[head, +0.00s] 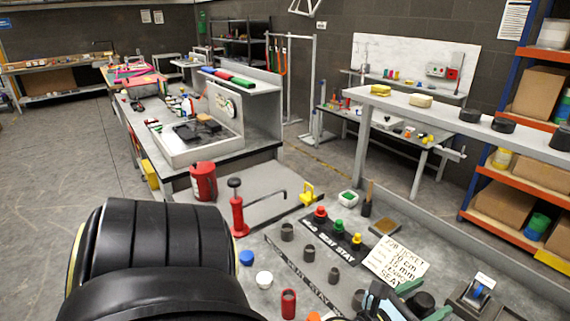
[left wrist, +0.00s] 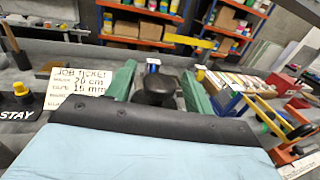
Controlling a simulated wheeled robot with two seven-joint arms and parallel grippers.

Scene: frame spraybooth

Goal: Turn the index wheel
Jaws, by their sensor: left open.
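My left gripper (head: 424,299) is at the bottom right of the head view, with its green fingers spread apart. In the left wrist view the fingers (left wrist: 157,95) stand on either side of a rounded black knob (left wrist: 155,88). The knob also shows between them in the head view (head: 420,301). Whether the fingers touch it is not clear. This knob may be the index wheel; no label on it is readable. A grey fixture with a blue handle (head: 478,293) stands just beyond to the right. My right gripper is not in view.
A job ticket card (head: 396,258) lies left of the knob. The black seat strip with red, green and yellow knobs (head: 338,237) is farther left. A red pump-like tool (head: 238,212) stands upright. Colourful tools and blocks (left wrist: 270,115) crowd the wrist view's right.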

